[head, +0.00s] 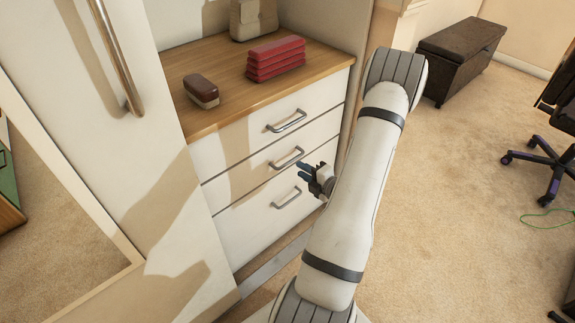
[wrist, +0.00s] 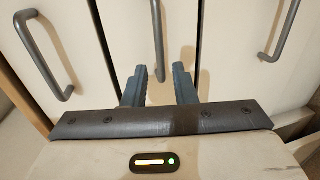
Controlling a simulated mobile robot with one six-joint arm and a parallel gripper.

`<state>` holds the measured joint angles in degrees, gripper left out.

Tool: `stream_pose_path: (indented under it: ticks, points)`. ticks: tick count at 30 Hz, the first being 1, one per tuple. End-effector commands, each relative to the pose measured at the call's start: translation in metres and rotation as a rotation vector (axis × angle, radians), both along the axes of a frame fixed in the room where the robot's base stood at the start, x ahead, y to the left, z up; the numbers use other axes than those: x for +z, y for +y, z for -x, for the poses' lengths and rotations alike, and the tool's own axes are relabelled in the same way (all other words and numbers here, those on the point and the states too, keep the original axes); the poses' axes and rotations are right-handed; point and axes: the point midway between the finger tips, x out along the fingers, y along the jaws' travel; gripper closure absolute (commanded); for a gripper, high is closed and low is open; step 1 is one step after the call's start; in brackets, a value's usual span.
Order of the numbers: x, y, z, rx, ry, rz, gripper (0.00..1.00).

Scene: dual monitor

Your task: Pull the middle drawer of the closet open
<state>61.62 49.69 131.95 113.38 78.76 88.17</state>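The closet's white middle drawer (head: 245,178) is closed, flush with the drawers above and below. Its metal bar handle (head: 287,157) is in the head view; in the wrist view the central handle (wrist: 156,30) runs from the top edge down between my fingers. My gripper (head: 301,169) is just in front of the drawers, beside the middle handle. In the wrist view my gripper (wrist: 160,70) is open, one blue finger on each side of the central handle's near end. Whether either finger touches the handle cannot be told.
The top drawer handle (head: 287,121) and bottom drawer handle (head: 287,198) are close by. A dark red case (head: 201,90) and a red stack (head: 276,60) lie on the wooden top (head: 225,75). A tall door (head: 105,120) stands left. Carpet (head: 450,210) is open at right.

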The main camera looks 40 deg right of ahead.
Motion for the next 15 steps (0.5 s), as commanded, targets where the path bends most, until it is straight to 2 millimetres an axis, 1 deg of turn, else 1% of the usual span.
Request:
stream_pose_path:
  ticks: [2, 12, 15]
  points:
    - [-0.004, -0.001, -0.007, -0.008, 0.001, -0.007, 0.75]
    - [-0.015, 0.003, -0.057, -0.007, 0.000, -0.003, 0.75]
    - [-0.016, 0.004, -0.066, -0.009, 0.000, -0.003, 0.75]
